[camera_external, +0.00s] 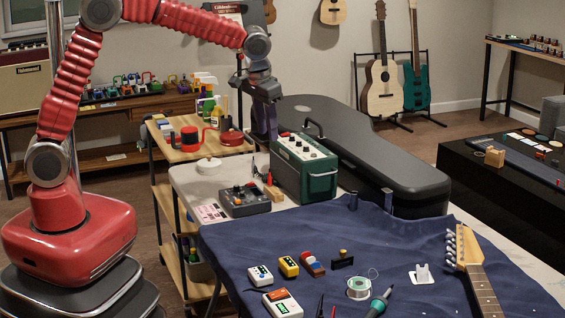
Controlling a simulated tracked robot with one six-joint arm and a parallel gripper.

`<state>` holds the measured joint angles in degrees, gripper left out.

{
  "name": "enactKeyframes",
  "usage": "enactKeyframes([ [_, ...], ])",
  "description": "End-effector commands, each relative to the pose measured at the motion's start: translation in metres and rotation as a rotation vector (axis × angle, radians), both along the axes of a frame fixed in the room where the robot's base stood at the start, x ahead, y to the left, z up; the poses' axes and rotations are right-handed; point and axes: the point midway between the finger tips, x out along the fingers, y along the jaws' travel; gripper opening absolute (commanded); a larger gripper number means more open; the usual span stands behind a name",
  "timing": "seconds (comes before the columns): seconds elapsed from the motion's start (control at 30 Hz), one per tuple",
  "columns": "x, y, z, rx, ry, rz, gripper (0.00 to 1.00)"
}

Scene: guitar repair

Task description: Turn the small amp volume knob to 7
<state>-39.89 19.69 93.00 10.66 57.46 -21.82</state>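The small amp (305,172) is a green box with a light control panel along its top front and a dark carry handle. It stands upright on the table beside the dark blue cloth. Its knobs are tiny here, and I cannot read any knob's setting or tell which is the volume knob. My gripper (264,138) points down just to the left of the amp, above the table. It looks apart from the panel, though the depth is hard to judge. Its fingertips are too small to show whether they are open or shut.
A black guitar case (395,165) lies close behind the amp. A dark pedal box (244,200) stands in front of it on the left. The blue cloth (290,240) holds small pedals, a solder spool (358,288) and a guitar neck (480,290). A wooden cart (180,152) stands left.

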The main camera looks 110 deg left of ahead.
Motion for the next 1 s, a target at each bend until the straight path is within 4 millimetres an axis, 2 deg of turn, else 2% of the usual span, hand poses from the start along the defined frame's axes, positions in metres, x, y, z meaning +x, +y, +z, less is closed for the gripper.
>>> enactKeyframes([
  [0.03, 0.001, 0.019, -0.005, 0.006, 0.001, 0.043, 0.33],
  [0.2, 0.006, 0.068, -0.009, 0.035, -0.011, 0.174, 0.33],
  [0.4, 0.015, 0.109, -0.001, 0.079, -0.043, 0.304, 0.33],
  [0.47, 0.020, 0.117, 0.006, 0.094, -0.060, 0.338, 0.33],
  [0.63, 0.028, 0.134, 0.039, 0.144, -0.123, 0.450, 0.33],
  [1.0, 0.025, 0.133, 0.041, 0.143, -0.146, 0.561, 0.33],
])
